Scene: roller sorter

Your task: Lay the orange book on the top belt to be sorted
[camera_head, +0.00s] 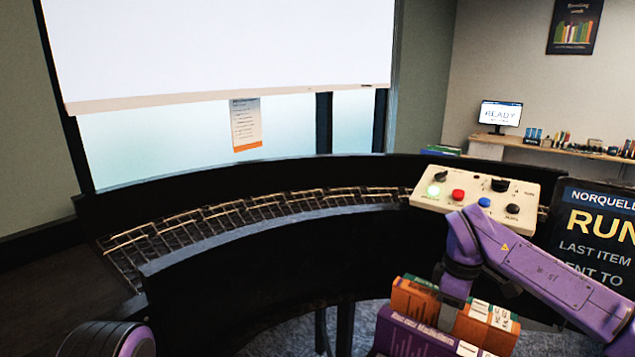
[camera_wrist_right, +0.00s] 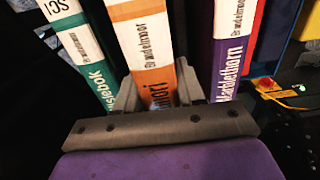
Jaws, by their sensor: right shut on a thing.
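The orange book (camera_head: 413,298) stands upright in a row of books at the lower right of the head view. In the right wrist view its orange and white spine (camera_wrist_right: 148,50) lies between the fingers of my right gripper (camera_wrist_right: 160,92). My right gripper (camera_head: 452,308) is shut on this book, which is still among its neighbours. The top belt (camera_head: 265,210) is a curved track of dark rollers across the middle of the head view, with no item visible on it. Part of my left arm shows at the lower left; its gripper is out of view.
A purple book (camera_head: 400,335) and a teal book (camera_wrist_right: 85,50) stand on either side of the orange one. A control box (camera_head: 480,190) with coloured buttons and a lit green lamp sits at the belt's right end. A dark display (camera_head: 590,235) stands to the right.

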